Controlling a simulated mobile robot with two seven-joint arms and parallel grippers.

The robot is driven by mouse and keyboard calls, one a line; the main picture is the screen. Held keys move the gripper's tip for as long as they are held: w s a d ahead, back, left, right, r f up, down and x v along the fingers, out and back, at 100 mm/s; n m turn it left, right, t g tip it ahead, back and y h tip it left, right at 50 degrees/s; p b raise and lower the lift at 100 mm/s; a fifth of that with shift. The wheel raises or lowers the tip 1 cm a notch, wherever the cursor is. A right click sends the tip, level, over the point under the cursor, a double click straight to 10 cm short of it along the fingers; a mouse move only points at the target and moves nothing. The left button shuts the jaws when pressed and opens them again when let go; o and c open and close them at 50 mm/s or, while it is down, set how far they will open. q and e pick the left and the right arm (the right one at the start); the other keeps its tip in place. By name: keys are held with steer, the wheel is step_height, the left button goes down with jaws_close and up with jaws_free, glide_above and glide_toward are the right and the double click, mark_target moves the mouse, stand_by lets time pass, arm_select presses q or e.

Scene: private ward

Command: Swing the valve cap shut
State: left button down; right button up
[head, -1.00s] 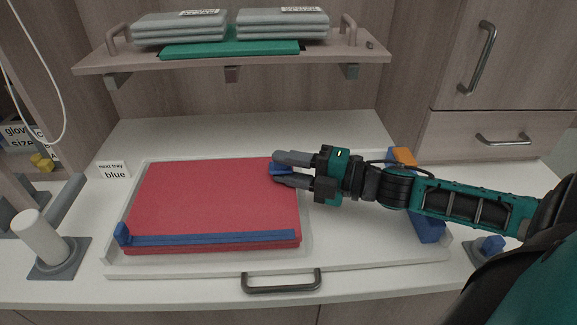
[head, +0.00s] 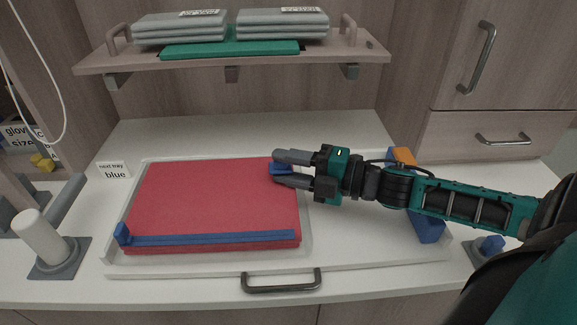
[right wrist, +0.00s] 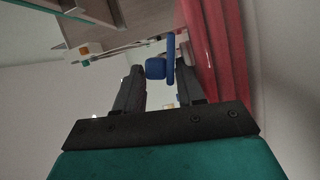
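A red pad (head: 212,200) lies in a white tray, with a blue strip (head: 215,238) along its near edge. A small blue piece, probably the valve cap (head: 279,168), is at the pad's far right corner. My right gripper (head: 276,168) reaches in from the right, its two fingers apart on either side of the blue piece. In the right wrist view the blue piece (right wrist: 156,69) sits between the fingertips, against the red pad's side. Whether both fingers press on it I cannot tell. The cap's angle is partly hidden by the fingers. My left gripper is not in view.
The white tray (head: 380,262) has a bare right part, with a blue block (head: 428,228) and an orange block (head: 403,156) partly behind my arm. A shelf (head: 232,68) with folded grey stacks hangs above. A white post (head: 40,238) stands left.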

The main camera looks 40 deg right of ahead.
mark_target(288, 168)
steer(key=shift+s+f, duration=0.1)
steer(key=shift+f, duration=0.15)
steer(key=shift+v, duration=2.2)
steer(key=shift+r+v, duration=0.2)
steer(key=shift+v, duration=0.8)
steer(key=shift+r+v, duration=0.2)
steer(key=shift+v, duration=0.8)
steer(key=shift+d+r, duration=0.1)
step_height(288, 168, up, 20)
